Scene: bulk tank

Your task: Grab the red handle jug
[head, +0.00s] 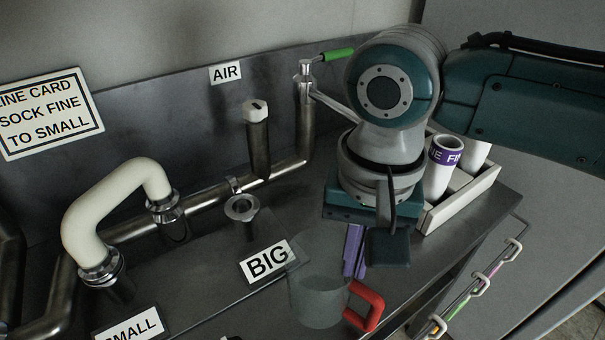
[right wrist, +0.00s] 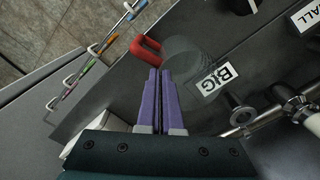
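The jug (head: 318,302) is a see-through grey cup with a red handle (head: 371,305), standing on the dark metal counter at the lower middle of the head view. Its handle points right. In the right wrist view the clear jug body (right wrist: 190,58) and red handle (right wrist: 147,46) lie just beyond my fingertips. My right gripper (head: 353,254) has purple fingers, pointing down beside the jug on its far side. In the right wrist view the fingers (right wrist: 158,78) lie side by side, shut, with nothing seen between them. My left gripper is not in view.
A BIG label (head: 268,263) lies left of the jug, near a metal pipe fitting (head: 242,208). A white curved pipe (head: 105,205) stands at left. A white box (head: 462,198) holds white rolls behind my right arm. Hooks (head: 480,284) line the counter's right edge.

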